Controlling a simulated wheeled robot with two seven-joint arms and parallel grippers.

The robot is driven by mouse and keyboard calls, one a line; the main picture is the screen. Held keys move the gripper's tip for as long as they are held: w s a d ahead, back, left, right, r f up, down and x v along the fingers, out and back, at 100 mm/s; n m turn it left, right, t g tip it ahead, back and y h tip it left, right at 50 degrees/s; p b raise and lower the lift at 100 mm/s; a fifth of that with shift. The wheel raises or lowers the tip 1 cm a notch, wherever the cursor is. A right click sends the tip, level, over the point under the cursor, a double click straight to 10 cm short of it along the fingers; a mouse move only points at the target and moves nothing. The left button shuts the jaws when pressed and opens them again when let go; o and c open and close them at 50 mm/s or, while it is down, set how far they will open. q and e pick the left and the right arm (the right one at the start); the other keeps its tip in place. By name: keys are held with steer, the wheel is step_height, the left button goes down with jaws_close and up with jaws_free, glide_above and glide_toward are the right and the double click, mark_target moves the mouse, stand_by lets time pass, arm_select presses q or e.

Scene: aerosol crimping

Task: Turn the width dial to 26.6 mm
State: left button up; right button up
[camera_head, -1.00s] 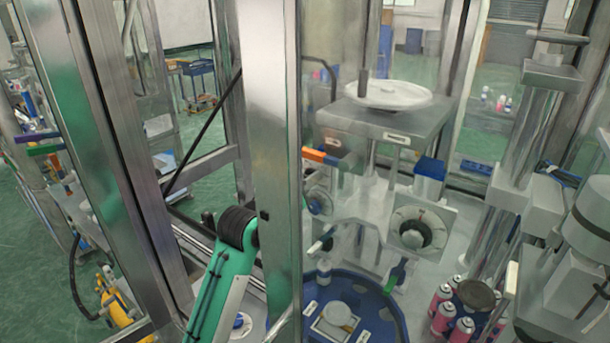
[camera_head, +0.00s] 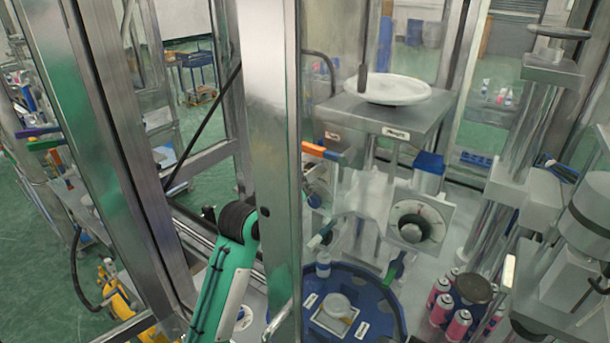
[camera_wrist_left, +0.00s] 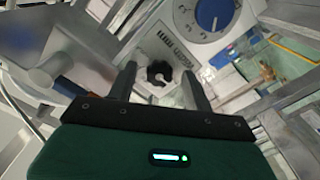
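In the left wrist view my left gripper (camera_wrist_left: 158,74) is open. Its two dark fingers stand apart on either side of a small black round part, with gaps showing on both sides. A white dial (camera_wrist_left: 184,18) with a blue knob (camera_wrist_left: 213,12) and scale marks sits beyond the right finger. I cannot pick out my left fingers in the head view.
A bright metal post (camera_head: 270,150) blocks part of the head view. A blue round tray (camera_head: 385,303) holds a pale fitting. Pink cans (camera_head: 458,325) stand at the lower right. A white round plate (camera_head: 400,88) sits on a metal platform. An orange handle (camera_head: 314,149) juts out beside the post.

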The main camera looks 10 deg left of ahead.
arm_select(q)
steer(key=b+v, duration=0.6)
steer(key=v, duration=0.7)
steer(key=shift+s, duration=0.4)
steer(key=shift+a, duration=0.15)
